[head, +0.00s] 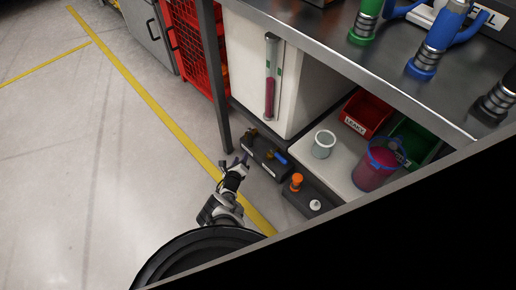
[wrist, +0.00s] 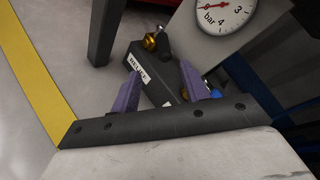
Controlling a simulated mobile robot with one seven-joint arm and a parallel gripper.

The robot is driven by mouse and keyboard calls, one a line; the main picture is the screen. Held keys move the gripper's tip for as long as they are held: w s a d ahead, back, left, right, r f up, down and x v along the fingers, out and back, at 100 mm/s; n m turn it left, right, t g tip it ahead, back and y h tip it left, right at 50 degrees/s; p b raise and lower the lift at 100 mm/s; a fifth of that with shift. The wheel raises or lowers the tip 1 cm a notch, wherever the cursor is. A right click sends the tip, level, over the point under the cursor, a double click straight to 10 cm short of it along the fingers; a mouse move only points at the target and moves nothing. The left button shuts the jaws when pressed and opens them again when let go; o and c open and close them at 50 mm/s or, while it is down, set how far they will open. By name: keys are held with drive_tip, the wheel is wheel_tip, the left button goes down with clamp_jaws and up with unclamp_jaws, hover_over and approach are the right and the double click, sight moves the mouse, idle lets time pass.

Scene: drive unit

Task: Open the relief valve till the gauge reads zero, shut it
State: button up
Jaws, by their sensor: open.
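The relief valve block (wrist: 150,77) is dark and carries a white label reading RELIEF in the wrist view. A brass fitting (wrist: 151,42) sits at its far end. A blue part (wrist: 215,93) shows beside the right finger, mostly hidden. In the head view the block (head: 263,160) sits on the floor by the bench, with a blue handle (head: 275,158). The gauge (wrist: 222,14) is cut off by the top edge; its red needle lies near the zero end. My gripper (wrist: 160,70) is open, its purple fingers spread across the view of the block. Contact cannot be told.
A second dark block (head: 311,201) with an orange knob and a white knob sits to the right. A grey cup (head: 324,144), a jug of pink liquid (head: 375,166) and a red bin (head: 367,115) stand under the bench. A bench leg (head: 217,90) rises close by. Open floor lies left.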

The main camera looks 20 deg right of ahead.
drive_tip(key=b+x, duration=1.2)
drive_tip(key=shift+s+d+f, duration=0.35)
drive_tip(key=shift+s+d, duration=0.05)
drive_tip(key=shift+s, duration=0.05)
drive_tip(key=shift+w+d+n+b, duration=0.3)
drive_tip(key=shift+w+d+b, duration=0.2)
drive_tip(key=shift+w+b, duration=0.5)
drive_tip(key=shift+s, duration=0.2)
drive_tip(key=shift+c, duration=0.3)
clamp_jaws()
